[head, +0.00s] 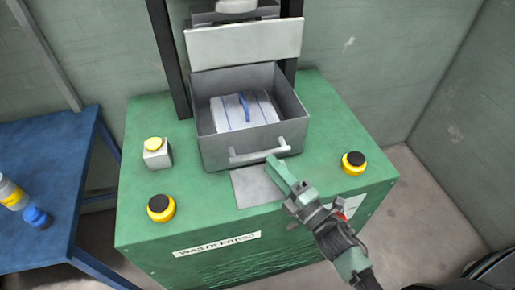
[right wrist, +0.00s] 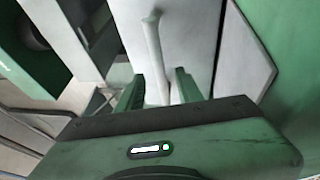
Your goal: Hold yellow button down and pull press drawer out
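The grey press drawer (head: 293,107) sits on top of the green waste press, in front of the pale press plate. A pale bar handle (head: 248,155) runs across its front. My right gripper (head: 277,164) is at the right end of this handle. In the right wrist view, the handle (right wrist: 154,55) runs between the two open green fingers (right wrist: 158,92), with small gaps visible beside it; contact is unclear. A yellow button (head: 154,143) tops a small grey box left of the drawer. Yellow-and-black buttons stand at the front left (head: 160,208) and right (head: 353,162). My left gripper is not in view.
A white bundle with blue straps (head: 231,116) lies in the drawer. The press plate (head: 246,42) hangs behind and above it. A blue table (head: 60,150) with bottles (head: 12,194) stands at the left. A flat grey plate (head: 254,188) lies before the drawer.

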